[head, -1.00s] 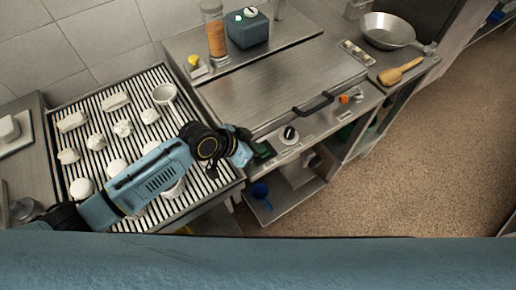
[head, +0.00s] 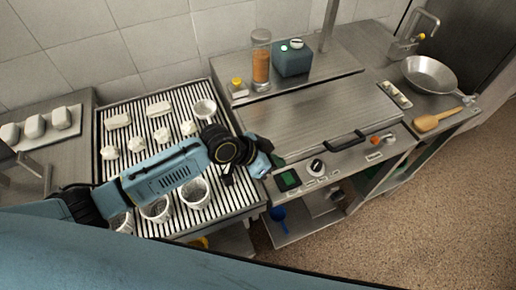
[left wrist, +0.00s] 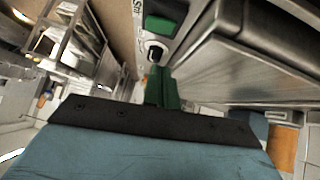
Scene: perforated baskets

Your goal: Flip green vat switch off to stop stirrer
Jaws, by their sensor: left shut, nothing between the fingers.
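The green vat switch (head: 287,180) is on the front panel of the steel vat (head: 325,100), left of a black knob (head: 316,167). In the left wrist view the green switch (left wrist: 165,14) is at the top, with the knob (left wrist: 155,53) below it. I cannot tell which way the switch is set. My left gripper (head: 276,160) is just above and behind the switch in the head view. Its green fingers (left wrist: 160,88) are shut and empty, pointing toward the panel, and appear apart from the switch. The stirrer cannot be made out. My right gripper is out of view.
A ribbed rack (head: 185,98) with white perforated baskets and pale lumps is left of the vat, under my left arm. A jar (head: 261,62) and teal box (head: 292,60) stand behind.

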